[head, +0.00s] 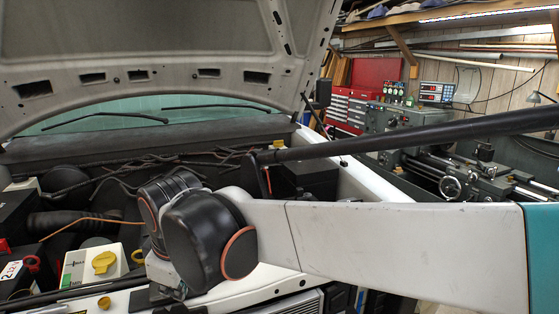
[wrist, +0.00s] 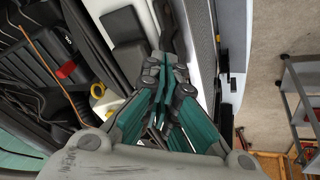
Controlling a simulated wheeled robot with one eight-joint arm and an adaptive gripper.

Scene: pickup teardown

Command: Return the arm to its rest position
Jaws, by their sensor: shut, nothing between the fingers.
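My arm reaches in from the right of the head view, over the front of a pickup's open engine bay (head: 100,180). Its dark wrist joints stand above the bay's front edge. In the wrist view my gripper (wrist: 158,64) has its teal and dark fingers together, shut and empty. The fingertips are over the pale front edge (wrist: 197,70) of the bay. I cannot tell from this view whether they touch anything below. In the head view the fingers are mostly hidden or out of frame.
The raised hood (head: 170,55) hangs over the bay. A black bar (head: 420,133) crosses behind my arm. A reservoir with a yellow cap (head: 104,262) is left of the wrist. In the wrist view a grey shelf frame (wrist: 291,95) stands on the floor at right.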

